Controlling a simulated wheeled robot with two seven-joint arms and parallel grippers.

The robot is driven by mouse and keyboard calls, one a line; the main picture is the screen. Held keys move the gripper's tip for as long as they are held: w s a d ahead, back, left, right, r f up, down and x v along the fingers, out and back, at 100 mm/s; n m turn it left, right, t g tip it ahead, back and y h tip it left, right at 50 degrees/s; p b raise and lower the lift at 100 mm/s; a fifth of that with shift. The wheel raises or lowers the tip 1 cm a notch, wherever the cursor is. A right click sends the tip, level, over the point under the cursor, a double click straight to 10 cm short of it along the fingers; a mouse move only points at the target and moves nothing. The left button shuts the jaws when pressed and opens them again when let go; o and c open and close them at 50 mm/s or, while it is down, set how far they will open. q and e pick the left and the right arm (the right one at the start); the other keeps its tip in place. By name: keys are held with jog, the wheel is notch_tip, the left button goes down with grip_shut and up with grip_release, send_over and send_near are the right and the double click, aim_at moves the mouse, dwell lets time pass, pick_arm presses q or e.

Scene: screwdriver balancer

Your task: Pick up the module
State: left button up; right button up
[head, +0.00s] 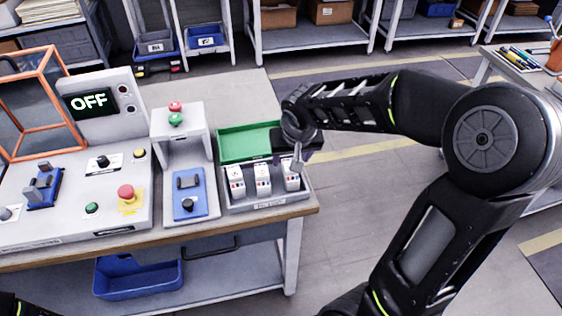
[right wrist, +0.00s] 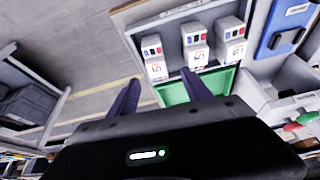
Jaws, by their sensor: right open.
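Three white modules with red and blue marks stand in a row in a grey tray (head: 265,203) on the workbench. In the head view they are the left module (head: 235,181), the middle module (head: 262,178) and the right module (head: 291,180). My right gripper (head: 298,158) is over the right module and partly covers it. In the right wrist view my right gripper (right wrist: 160,78) is open and empty, its fingers pointing toward the head view's right module (right wrist: 154,60). Contact cannot be told. My left gripper is not in view.
A green bin (head: 248,143) lies behind the modules. Left of the tray are a blue fixture (head: 188,193) on a grey stand and a control panel with an OFF display (head: 91,101). The bench edge is close right of the tray, with open floor beyond.

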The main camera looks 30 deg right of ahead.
aim_at(290, 173)
jog(key=shift+d+r, duration=0.15)
jog(key=shift+d, duration=0.05)
jog(key=shift+s, duration=0.2)
jog(key=shift+x, duration=1.3)
jog(key=shift+p+x, duration=0.65)
jog(key=shift+x, duration=2)
jog(key=shift+w+d, duration=0.1)
grip_shut()
